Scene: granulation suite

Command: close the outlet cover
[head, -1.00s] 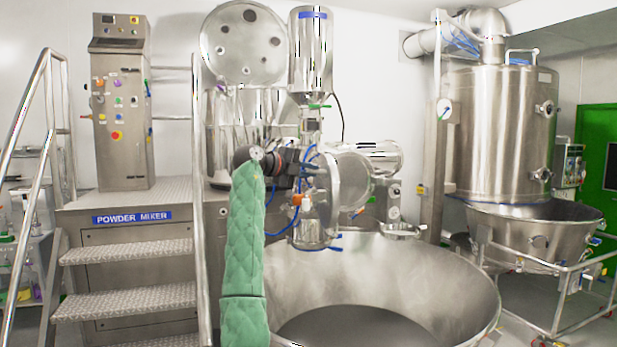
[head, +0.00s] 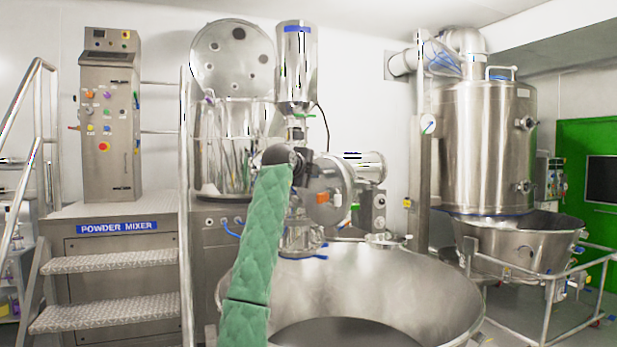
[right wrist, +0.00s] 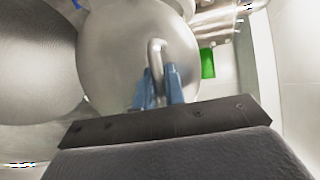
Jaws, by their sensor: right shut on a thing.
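The outlet cover (head: 330,183) is a round steel disc at the mixer outlet, above the large bowl in the head view. It is seen obliquely, and I cannot tell whether it touches the outlet rim. In the right wrist view the cover (right wrist: 115,55) fills the upper middle, with a bent steel handle (right wrist: 156,52). My right gripper's blue fingers (right wrist: 158,88) are shut on this handle. In the head view my right gripper (head: 305,160) is at the cover's upper left, partly hidden by my green-sleeved arm. My left gripper is not in view.
The wide steel bowl (head: 410,285) lies below the cover. Metal steps (head: 105,262) with a handrail (head: 185,215) stand left. A tall steel vessel (head: 485,140) on a frame stands right. A hopper (head: 297,70) rises above the outlet.

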